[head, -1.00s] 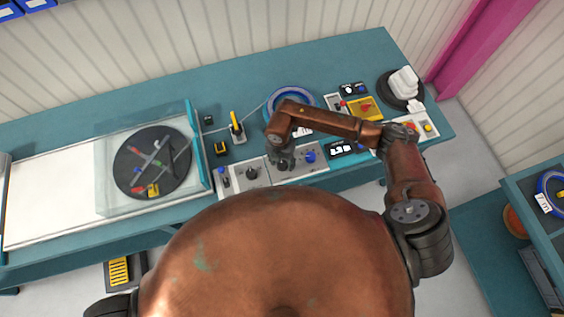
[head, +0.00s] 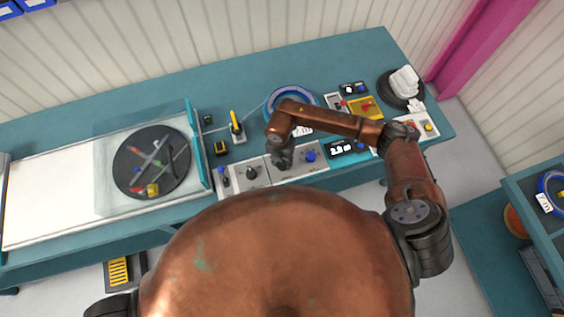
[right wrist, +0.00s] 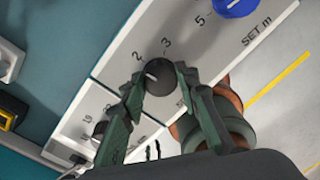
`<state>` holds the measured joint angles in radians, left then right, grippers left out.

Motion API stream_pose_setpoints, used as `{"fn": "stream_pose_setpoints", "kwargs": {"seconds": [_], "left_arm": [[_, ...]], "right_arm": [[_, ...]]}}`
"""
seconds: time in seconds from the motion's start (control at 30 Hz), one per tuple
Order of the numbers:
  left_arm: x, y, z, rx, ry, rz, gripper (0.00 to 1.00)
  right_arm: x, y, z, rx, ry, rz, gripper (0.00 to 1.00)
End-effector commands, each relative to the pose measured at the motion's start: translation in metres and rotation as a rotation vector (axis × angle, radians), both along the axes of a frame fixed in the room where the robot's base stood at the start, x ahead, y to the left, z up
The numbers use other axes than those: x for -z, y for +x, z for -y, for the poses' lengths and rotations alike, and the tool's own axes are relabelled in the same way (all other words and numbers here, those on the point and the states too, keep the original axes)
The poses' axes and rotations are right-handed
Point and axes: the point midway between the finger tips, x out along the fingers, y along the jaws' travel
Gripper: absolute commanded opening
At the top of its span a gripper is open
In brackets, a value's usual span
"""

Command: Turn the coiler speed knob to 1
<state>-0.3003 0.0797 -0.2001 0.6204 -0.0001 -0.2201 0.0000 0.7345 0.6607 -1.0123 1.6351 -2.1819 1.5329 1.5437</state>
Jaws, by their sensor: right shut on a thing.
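The black knob (right wrist: 160,77) with a white pointer line sits on a light panel (right wrist: 208,62), with the numbers 2 and 3 printed beside it. The pointer line faces left in the right wrist view, just below the 2. No 1 is readable there. My right gripper (right wrist: 159,84) is shut on this knob, one finger on each side. In the head view the right gripper (head: 282,163) reaches down onto the same panel and covers the knob. My left gripper is not in view.
A blue knob (head: 310,156) stands right of the gripper, and a second panel with a black knob (head: 251,173) lies to its left. A black display (head: 344,149) is farther right. The coiler disc (head: 152,162) sits behind a clear guard. A blue cable coil (head: 291,99) lies behind.

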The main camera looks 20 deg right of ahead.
Motion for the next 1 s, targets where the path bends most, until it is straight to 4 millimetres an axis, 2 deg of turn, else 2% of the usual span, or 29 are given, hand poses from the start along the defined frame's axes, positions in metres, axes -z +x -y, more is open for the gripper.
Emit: {"fn": "stream_pose_setpoints", "kwargs": {"seconds": [1.0], "left_arm": [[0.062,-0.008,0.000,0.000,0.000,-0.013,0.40]], "right_arm": [[0.001,0.001,-0.001,-0.843,0.000,0.004,0.05]]}}
